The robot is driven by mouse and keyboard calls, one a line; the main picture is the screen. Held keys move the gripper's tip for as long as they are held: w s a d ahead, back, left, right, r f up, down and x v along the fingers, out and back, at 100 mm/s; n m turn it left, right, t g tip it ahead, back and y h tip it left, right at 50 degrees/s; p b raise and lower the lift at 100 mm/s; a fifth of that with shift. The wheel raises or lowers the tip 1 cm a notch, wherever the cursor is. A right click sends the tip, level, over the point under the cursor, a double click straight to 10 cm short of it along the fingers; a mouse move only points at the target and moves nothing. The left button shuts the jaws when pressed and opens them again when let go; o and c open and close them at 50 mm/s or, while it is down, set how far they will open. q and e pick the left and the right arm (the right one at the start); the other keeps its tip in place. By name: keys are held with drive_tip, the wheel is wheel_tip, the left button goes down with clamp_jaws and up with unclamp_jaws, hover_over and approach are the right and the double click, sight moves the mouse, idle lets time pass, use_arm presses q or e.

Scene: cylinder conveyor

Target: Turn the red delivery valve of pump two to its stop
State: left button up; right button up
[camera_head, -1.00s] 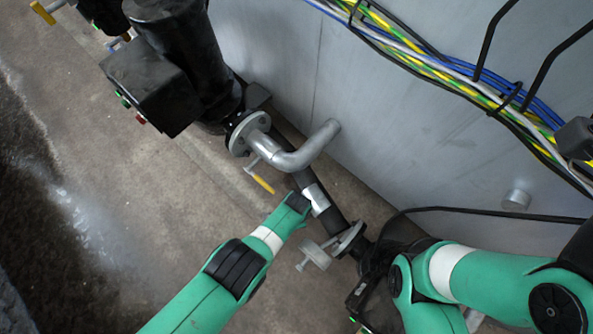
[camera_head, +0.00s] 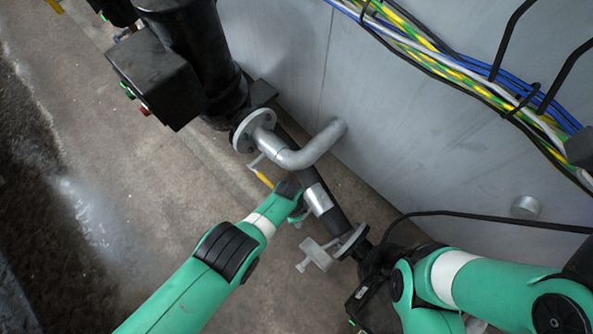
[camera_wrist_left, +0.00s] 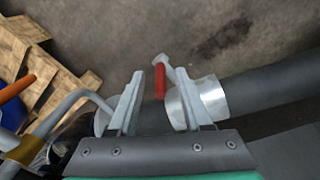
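The red valve handle (camera_wrist_left: 159,80) shows in the left wrist view as a short red grip on a grey lever, beside the pipe with a silver sleeve (camera_wrist_left: 199,100). My left gripper (camera_wrist_left: 160,75) is open, with one grey finger on each side of the red handle. Contact with either finger cannot be told. In the head view my left gripper (camera_head: 296,208) is beside the dark pipe, mostly behind my own wrist, and the red handle is hidden there.
A valve lever with a yellow grip (camera_head: 264,179) is close to my left wrist. A bent silver pipe (camera_head: 312,150) runs to the grey tank wall (camera_head: 420,160). A black pump (camera_head: 190,50) stands at upper left. A wooden pallet (camera_wrist_left: 50,75) lies left in the wrist view.

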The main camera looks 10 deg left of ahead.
use_arm(q)
wheel_tip(320, 180, up, 12)
drive_tip(key=a+p, duration=0.1)
drive_tip(key=p, duration=1)
drive_tip(key=shift+w+f, duration=0.2)
drive_tip(key=shift+w, duration=0.2)
use_arm(e)
wheel_tip(320, 180, up, 11)
use_arm(q)
drive_tip(key=shift+a, duration=0.1)
use_arm(e)
drive_tip(key=shift+c, duration=0.3)
